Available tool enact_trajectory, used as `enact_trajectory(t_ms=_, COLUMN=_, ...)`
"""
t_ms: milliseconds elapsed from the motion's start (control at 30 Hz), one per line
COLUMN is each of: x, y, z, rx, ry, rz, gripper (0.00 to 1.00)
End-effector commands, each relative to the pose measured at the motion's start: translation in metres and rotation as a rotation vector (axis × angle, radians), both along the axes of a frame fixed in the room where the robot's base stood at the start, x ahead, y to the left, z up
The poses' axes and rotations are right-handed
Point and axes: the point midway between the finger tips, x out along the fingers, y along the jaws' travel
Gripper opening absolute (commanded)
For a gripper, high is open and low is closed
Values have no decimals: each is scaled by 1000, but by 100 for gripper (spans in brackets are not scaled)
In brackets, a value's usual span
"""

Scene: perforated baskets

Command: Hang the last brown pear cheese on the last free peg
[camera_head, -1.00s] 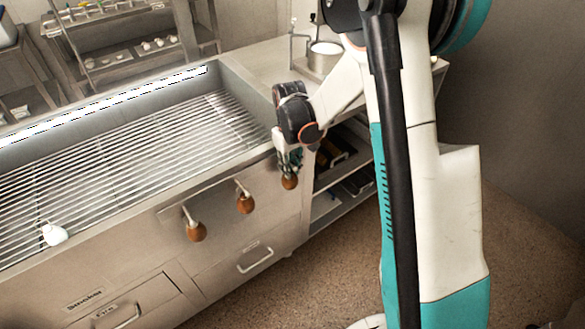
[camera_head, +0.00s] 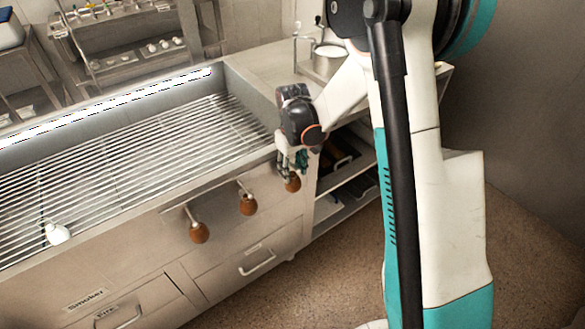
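A brown pear cheese (camera_head: 293,183) hangs at the right end of the peg rail (camera_head: 222,199) on the smoker's front. My gripper (camera_head: 292,168) is right above and in front of it, with fingers pointing down. The fingers look spread apart, around the upper part of the cheese and its cord. They hide the peg there, so I cannot see how the cord sits on it. Two more brown pear cheeses hang on the rail, one on the left peg (camera_head: 199,233) and one on the middle peg (camera_head: 248,205).
A white pear-shaped piece (camera_head: 57,233) lies at the front left of the smoker's rod grate (camera_head: 130,165). A metal pot (camera_head: 327,60) stands on the counter behind my wrist. Open shelves (camera_head: 345,190) are right of the rail. The floor in front is clear.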

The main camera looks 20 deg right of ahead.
Motion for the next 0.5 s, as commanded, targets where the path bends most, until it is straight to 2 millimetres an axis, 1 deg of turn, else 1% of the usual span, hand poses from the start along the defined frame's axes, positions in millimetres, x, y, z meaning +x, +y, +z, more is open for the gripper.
enact_trajectory(t_ms=300, x=0, y=0, z=2, rx=0, ry=0, rz=0, gripper=42)
enact_trajectory(t_ms=367, x=0, y=0, z=7, rx=0, ry=0, rz=0, gripper=42)
enact_trajectory(t_ms=467, x=0, y=0, z=20, rx=0, ry=0, rz=0, gripper=42)
enact_trajectory(t_ms=500, x=-1, y=0, z=28, rx=0, ry=0, rz=0, gripper=42)
